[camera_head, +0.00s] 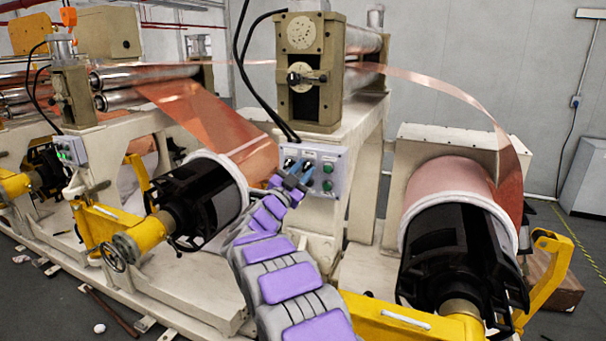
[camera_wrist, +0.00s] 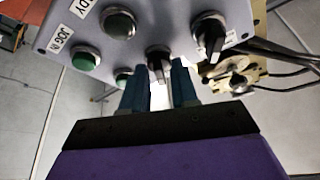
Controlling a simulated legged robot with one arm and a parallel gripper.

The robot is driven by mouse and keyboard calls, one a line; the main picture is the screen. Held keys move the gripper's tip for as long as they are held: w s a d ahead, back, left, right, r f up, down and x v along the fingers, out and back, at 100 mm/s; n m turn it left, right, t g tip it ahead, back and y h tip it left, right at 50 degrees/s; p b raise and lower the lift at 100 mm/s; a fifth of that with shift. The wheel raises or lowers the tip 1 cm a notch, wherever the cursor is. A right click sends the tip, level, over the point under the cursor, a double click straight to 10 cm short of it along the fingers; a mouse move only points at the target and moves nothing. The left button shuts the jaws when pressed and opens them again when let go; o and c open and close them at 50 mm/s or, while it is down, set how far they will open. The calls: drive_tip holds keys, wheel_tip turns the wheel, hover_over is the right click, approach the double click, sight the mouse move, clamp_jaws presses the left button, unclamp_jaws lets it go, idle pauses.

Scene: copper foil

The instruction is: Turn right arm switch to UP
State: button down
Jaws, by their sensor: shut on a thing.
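A grey control box (camera_head: 322,155) carries black rotary switches and green buttons. In the wrist view its panel (camera_wrist: 172,18) fills the top, with one black switch (camera_wrist: 158,62) between my fingertips and another black switch (camera_wrist: 210,38) to the right. My gripper (camera_head: 291,178) is at the lower left of the box. In the wrist view my gripper (camera_wrist: 160,80) is shut on the nearer switch, a blue finger on each side. I cannot read a label for this switch, and its exact angle is partly hidden by the fingers.
Green buttons (camera_wrist: 118,22) sit left of the held switch, one beside a "JOG IN" label (camera_wrist: 55,40). A copper foil roll (camera_head: 450,190) stands right of the box, and another black roll end (camera_head: 205,195) stands left. Black cables (camera_head: 262,90) hang above the box.

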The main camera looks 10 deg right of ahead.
drive_tip(key=shift+f+m, duration=0.15)
drive_tip(key=shift+m, duration=0.25)
drive_tip(key=c, duration=1.2)
unclamp_jaws()
drive_tip(key=shift+w+a, duration=0.1)
drive_tip(key=shift+a, duration=0.05)
drive_tip(key=b+v, duration=0.1)
drive_tip(key=v, duration=1.6)
drive_tip(key=shift+a, duration=0.3)
